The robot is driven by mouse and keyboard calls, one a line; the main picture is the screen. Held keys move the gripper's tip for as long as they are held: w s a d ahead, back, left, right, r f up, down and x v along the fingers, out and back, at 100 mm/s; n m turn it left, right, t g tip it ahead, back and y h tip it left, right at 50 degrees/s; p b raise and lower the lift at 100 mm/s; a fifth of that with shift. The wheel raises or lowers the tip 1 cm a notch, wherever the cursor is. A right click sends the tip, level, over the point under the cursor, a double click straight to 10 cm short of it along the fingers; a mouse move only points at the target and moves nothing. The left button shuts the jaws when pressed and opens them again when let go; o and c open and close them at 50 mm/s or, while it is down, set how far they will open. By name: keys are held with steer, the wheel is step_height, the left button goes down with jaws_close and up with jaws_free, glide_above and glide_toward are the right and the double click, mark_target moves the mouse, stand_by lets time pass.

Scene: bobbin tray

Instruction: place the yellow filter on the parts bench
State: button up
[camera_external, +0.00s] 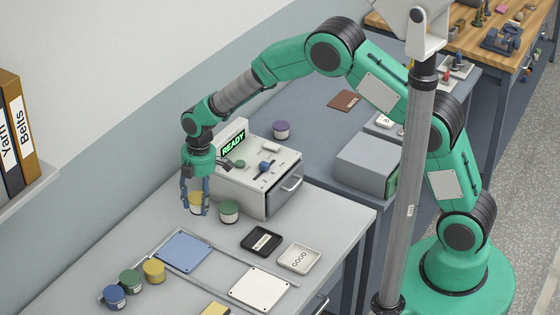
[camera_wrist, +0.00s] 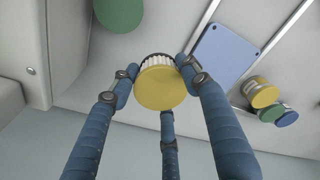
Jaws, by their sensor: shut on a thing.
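My gripper (camera_external: 195,193) points down over the light grey bench (camera_external: 120,246), left of the machine with the READY display. Its blue fingers are shut around a yellow filter (camera_external: 196,203) with pale pleated sides. In the wrist view the yellow filter (camera_wrist: 160,88) sits upright-looking between the three fingers of the gripper (camera_wrist: 160,80). I cannot tell whether its base touches the bench or hangs just above it. Which bench is the parts bench is not marked in these views.
A green-topped filter (camera_external: 229,211) stands close beside the held one. The machine (camera_external: 257,178) is just behind. Another yellow filter (camera_external: 154,271), green and blue ones, a blue plate (camera_external: 184,250) and trays lie forward. A darker bench (camera_external: 320,125) and a wooden bench (camera_external: 480,38) are farther back.

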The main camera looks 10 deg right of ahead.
mark_target(200, 196)
steer(key=shift+f, duration=1.5)
steer(key=shift+f, duration=1.9)
steer(key=shift+f, duration=0.1)
steer(key=o, duration=1.2)
steer(key=r, duration=0.8)
steer(key=d+r, duration=0.1)
steer(key=r, duration=0.3)
steer(key=shift+w+r, duration=0.1)
steer(key=shift+w, duration=0.05)
